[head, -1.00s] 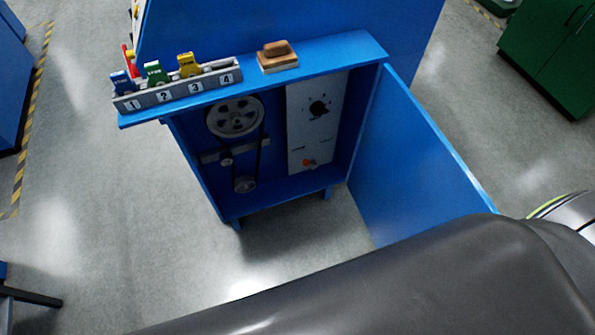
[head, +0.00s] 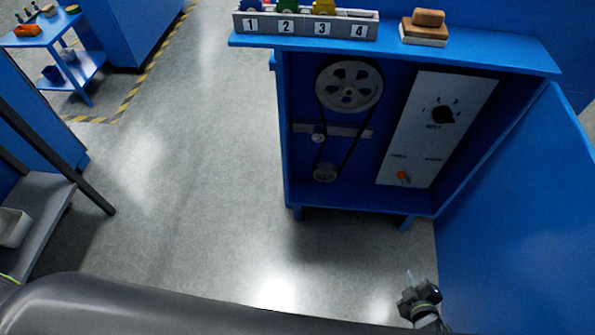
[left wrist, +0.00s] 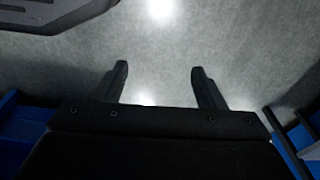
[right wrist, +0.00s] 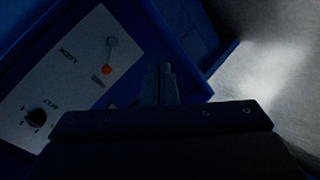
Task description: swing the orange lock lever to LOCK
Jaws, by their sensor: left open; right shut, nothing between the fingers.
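The orange lock lever (head: 403,176) is low on the white panel (head: 455,95) inside the open blue cabinet. In the right wrist view its orange end (right wrist: 107,70) lies beside a small unreadable label, away from the lettering that looks like LOCK (right wrist: 68,55). A pale grey bar runs from the orange end. My right gripper (head: 410,277) is shut and empty, in front of and below the cabinet, apart from the lever. Its closed fingers (right wrist: 159,82) show in the right wrist view. My left gripper (left wrist: 160,70) is open and empty over bare floor; the head view does not show it.
The open blue door (head: 525,210) stands right of my right gripper. Pulleys with a belt (head: 348,88) fill the cabinet's left half. A black dial (head: 443,114) is above the lever. A numbered rack (head: 305,26) and wooden block (head: 424,30) sit on top.

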